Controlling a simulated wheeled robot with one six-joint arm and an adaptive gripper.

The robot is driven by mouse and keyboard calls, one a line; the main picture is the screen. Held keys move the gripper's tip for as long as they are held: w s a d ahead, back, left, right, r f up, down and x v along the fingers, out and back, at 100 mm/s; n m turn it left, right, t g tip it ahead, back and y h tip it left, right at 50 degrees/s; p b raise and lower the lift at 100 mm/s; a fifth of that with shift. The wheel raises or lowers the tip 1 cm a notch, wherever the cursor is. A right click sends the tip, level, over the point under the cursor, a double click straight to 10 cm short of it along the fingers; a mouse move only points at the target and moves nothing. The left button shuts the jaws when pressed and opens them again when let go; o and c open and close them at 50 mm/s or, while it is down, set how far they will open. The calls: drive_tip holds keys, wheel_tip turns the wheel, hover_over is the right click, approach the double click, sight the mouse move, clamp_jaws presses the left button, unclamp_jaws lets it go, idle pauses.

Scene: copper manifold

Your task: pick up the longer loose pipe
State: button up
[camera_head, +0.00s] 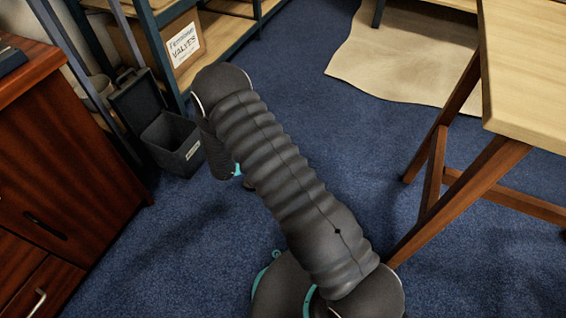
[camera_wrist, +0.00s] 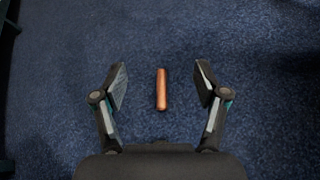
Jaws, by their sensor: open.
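A copper pipe (camera_wrist: 162,90) lies on the blue carpet in the wrist view. It points roughly up and down the picture. My gripper (camera_wrist: 162,80) is open, with one finger on each side of the pipe and clear gaps between. The fingers do not touch it; the height above it is hard to tell. No other loose pipe shows in the wrist view, so I cannot compare lengths. In the head view my arm covers the middle, and neither the pipe nor the fingers can be made out.
A wooden cabinet (camera_head: 75,190) stands at the left. A dark open bin (camera_head: 172,142) sits by the shelf rack (camera_head: 225,45). A wooden table (camera_head: 525,75) with slanted legs is at the right, with a beige sheet (camera_head: 400,55) on the floor behind. Blue carpet (camera_head: 330,130) lies open between.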

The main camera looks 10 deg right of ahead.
drive_tip(key=a+f+n+t, duration=0.1)
drive_tip(key=f+n, duration=0.1)
drive_tip(key=f, duration=0.2)
drive_tip(key=s+a+f+n+t+y, duration=0.1)
drive_tip(key=a+f+n, duration=0.1)
drive_tip(key=f, duration=0.3)
drive_tip(key=s+a+f+n+t+y+p, duration=0.1)
drive_tip(key=f+n, duration=0.1)
drive_tip(key=f, duration=0.3)
drive_tip(key=shift+a, duration=0.25)
drive_tip(key=shift+w+d+f, duration=0.1)
drive_tip(key=shift+d+f, duration=0.05)
drive_tip(key=shift+f, duration=0.1)
drive_tip(key=x, duration=0.7)
drive_tip(key=shift+b, duration=0.35)
drive_tip(key=shift+x, duration=3.15)
drive_tip(key=shift+d+r, duration=0.1)
clamp_jaws()
